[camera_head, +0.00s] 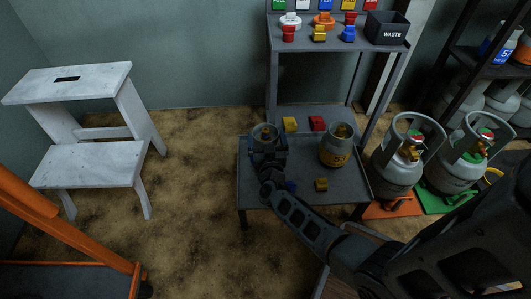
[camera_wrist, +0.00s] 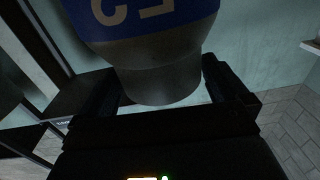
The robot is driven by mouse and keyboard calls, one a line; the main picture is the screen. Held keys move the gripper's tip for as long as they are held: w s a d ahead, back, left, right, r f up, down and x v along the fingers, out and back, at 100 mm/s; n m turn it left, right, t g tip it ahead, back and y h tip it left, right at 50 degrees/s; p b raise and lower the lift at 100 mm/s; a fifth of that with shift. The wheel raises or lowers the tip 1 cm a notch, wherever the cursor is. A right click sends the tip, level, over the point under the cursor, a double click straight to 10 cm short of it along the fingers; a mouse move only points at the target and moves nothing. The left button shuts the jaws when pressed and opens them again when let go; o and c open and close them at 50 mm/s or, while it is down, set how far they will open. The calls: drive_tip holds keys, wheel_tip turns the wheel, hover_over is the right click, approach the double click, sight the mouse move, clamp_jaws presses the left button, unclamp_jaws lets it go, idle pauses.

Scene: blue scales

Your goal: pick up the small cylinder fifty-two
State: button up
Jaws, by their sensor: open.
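A small grey cylinder (camera_head: 265,130) stands at the back left of the low dark table, partly hidden behind my gripper. In the wrist view the cylinder (camera_wrist: 150,60) shows a blue band with partly cut-off, upside-down digits; they look like 52. Its narrower grey end lies between my gripper's fingers (camera_wrist: 165,88). The jaws are open, one on each side; I cannot tell whether either touches it. In the head view my gripper (camera_head: 266,143) is at the cylinder's near side.
A yellow-banded cylinder (camera_head: 336,150) stands to the right on the low table (camera_head: 258,192). Yellow (camera_head: 290,124) and red (camera_head: 317,123) blocks lie behind, a yellow block (camera_head: 321,184) in front. Large gas cylinders (camera_head: 397,170) stand at right. A white step stool (camera_head: 85,155) is at left.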

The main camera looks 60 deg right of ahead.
drive_tip(key=shift+x, duration=1.05)
drive_tip(key=shift+c, duration=0.4)
drive_tip(key=c, duration=1.6)
